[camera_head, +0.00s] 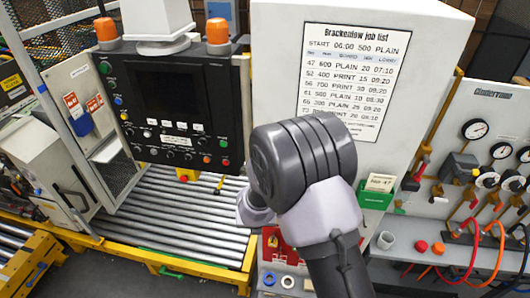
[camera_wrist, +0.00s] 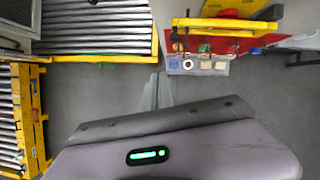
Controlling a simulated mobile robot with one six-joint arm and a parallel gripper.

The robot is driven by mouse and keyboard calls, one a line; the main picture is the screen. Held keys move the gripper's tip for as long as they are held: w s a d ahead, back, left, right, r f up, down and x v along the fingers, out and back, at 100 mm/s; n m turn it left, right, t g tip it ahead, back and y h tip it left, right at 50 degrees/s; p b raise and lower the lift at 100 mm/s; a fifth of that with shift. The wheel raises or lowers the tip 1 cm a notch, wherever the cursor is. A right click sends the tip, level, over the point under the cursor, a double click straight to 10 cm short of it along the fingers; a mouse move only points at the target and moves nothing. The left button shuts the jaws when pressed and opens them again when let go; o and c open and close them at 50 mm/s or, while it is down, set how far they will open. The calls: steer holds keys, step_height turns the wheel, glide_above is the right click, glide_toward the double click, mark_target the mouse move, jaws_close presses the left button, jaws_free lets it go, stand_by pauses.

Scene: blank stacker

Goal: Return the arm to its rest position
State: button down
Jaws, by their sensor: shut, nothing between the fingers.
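My arm (camera_head: 325,215) rises from the bottom of the head view, bent at a dark grey joint in front of the white cabinet. My gripper's fingers do not show in the head view; the arm's own joint and links hide that end. I see nothing held.
The white cabinet (camera_head: 275,60) carries a job list (camera_head: 352,80). A gauge board (camera_head: 490,110) with hoses is at right. The wrist view shows bare grey floor (camera_wrist: 85,90) between conveyors and my body.

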steer(key=s+d+r+n+t+y+b, duration=0.1)
steer(key=s+d+r+n+y+b, duration=0.2)
steer(key=n+b, duration=0.7)
steer(key=s+d+r+n+t+y+b, duration=0.1)
steer(key=s+d+r+n+y+b, duration=0.15)
steer(key=s+n+b, duration=0.5)
steer(key=s+d+f+n+h+b, duration=0.2)
steer(key=s+d+f+n+b, duration=0.2)
steer(key=s+d+n+b, duration=0.1)
steer(key=s+d+f+n+g+h+b, duration=0.1)
steer(key=s+d+f+n+b, duration=0.3)
steer(key=s+n+b, duration=0.4)
steer(key=shift+s+d+f+h+b, duration=0.35)
steer(key=shift+s+h+b, duration=0.1)
steer(key=shift+s+b, duration=0.45)
